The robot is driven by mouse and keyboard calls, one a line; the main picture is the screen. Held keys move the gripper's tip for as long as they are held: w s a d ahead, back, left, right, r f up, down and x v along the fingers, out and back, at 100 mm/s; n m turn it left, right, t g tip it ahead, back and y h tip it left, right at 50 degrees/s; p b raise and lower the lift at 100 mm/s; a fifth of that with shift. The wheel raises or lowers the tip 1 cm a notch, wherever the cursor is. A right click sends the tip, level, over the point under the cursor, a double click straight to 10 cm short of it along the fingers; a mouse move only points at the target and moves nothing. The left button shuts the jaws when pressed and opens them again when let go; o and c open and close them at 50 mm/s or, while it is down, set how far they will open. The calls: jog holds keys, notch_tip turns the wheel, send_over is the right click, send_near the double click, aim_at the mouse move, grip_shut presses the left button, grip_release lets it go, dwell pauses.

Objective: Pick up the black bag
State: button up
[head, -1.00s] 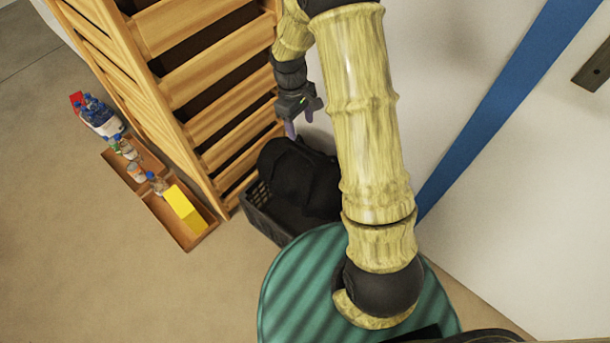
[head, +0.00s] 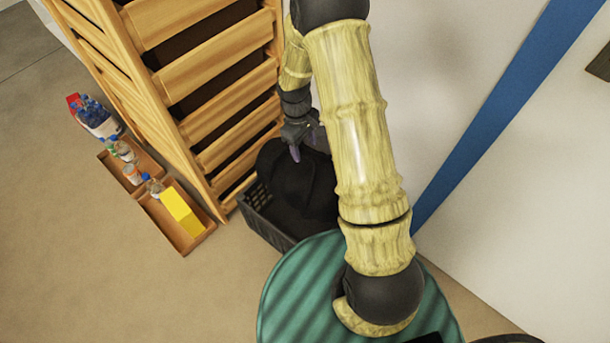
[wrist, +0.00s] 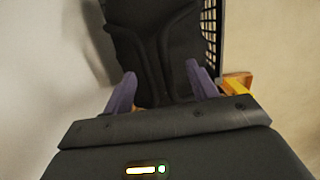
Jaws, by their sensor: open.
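The black bag (head: 298,183) sits in a dark basket (head: 262,222) at the foot of the wooden slatted unit. My gripper (head: 302,148) is at the far end of the bag, with its purple fingers pointing down at it. In the wrist view, my gripper (wrist: 162,88) is open, with one finger at each side of the bag (wrist: 155,45). I cannot tell whether the fingers touch the bag. My arm hides part of the right side of the scene in the head view.
The wooden slatted unit (head: 210,75) stands close left of my gripper, and a white wall (head: 500,190) with a blue stripe stands to the right. Wooden trays (head: 193,238) with bottles and a yellow box (head: 181,211) lie on the floor at left. The lower-left floor is clear.

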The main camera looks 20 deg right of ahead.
aim_at(305, 170)
jog(key=f+b, duration=0.2)
jog(key=f, duration=0.3)
jog(key=shift+d, duration=0.2)
jog(key=shift+r, duration=0.1)
grip_shut()
